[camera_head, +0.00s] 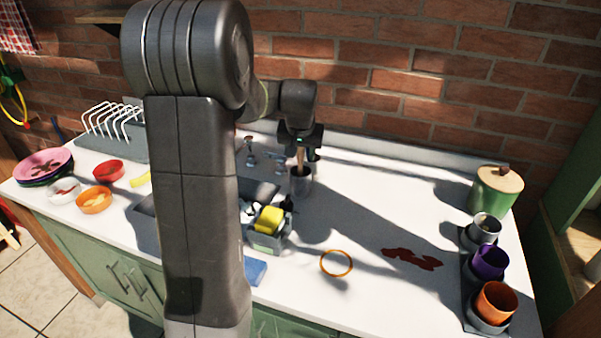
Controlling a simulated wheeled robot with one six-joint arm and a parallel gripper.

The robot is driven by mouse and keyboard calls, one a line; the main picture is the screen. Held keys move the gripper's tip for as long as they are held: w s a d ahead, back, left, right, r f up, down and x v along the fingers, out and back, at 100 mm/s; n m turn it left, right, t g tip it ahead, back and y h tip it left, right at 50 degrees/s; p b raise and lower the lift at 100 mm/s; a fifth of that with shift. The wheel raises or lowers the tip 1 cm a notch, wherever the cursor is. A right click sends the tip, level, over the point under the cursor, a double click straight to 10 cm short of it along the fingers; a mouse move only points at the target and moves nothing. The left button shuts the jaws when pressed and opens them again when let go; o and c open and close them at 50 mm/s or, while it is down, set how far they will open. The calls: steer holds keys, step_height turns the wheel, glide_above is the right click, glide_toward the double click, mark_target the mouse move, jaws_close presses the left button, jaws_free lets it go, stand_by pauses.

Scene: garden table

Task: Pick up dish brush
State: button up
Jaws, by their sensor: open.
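A brush with a wooden handle (300,159), which looks like the dish brush, stands upright in a grey cup (300,184) near the back of the white counter. Its lower end is hidden inside the cup. My gripper (301,155) points down from above, with its open jaws at the top of the handle. The handle appears to be between the fingers, but I cannot tell whether they touch it.
A grey caddy (262,243) with a yellow sponge (269,219) stands in front of the cup. A tap (250,155) is to its left. A brick wall (400,90) is behind.

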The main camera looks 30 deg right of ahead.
steer(key=shift+c, duration=0.5)
jaws_close()
